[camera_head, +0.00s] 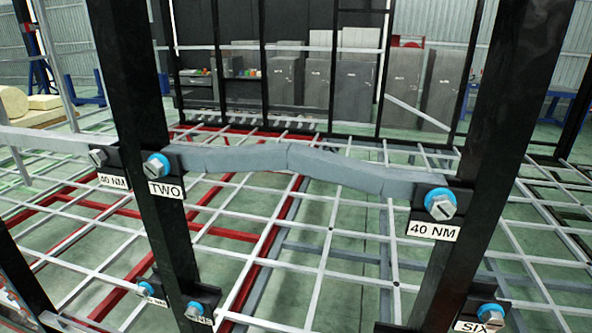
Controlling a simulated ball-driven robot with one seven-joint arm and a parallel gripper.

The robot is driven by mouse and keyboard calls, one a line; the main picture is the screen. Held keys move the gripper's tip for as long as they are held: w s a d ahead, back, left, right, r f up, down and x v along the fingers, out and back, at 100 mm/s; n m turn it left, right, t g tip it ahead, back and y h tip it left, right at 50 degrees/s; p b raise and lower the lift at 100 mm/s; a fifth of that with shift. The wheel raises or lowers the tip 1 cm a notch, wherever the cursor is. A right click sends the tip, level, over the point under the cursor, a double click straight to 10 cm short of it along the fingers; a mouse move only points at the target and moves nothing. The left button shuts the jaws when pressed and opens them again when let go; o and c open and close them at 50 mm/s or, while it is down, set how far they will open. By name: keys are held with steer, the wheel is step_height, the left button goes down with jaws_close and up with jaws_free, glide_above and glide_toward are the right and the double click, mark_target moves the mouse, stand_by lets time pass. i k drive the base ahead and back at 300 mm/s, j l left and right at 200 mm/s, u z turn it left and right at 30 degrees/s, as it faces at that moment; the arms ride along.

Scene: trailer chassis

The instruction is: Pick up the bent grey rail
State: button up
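The bent grey rail (289,158) spans between two black upright posts in the upper middle of the view. It bows upward at its middle. Its left end meets a black bracket at the left post (150,120), beside a blue-collared bolt (157,165) and a label reading "TWO". Its right end meets a bracket at the right post (490,150), beside another blue-collared bolt (441,204) and a label reading "40 NM". The rail appears fixed at both ends. My gripper is not in view.
A second grey rail (45,140) runs left from the left post. More blue-collared bolts (193,311) sit lower on both posts. Behind is a white and red grid frame (250,235) over a green floor. Grey cabinets (355,90) stand at the back.

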mark_target(372, 179)
steer(key=i+j+z, duration=0.1)
steer(key=i+z, duration=0.15)
steer(key=i, duration=0.25)
steer(key=i+z, duration=0.1)
steer(key=i, duration=0.35)
steer(key=i+j+z, duration=0.1)
steer(key=i, duration=0.35)
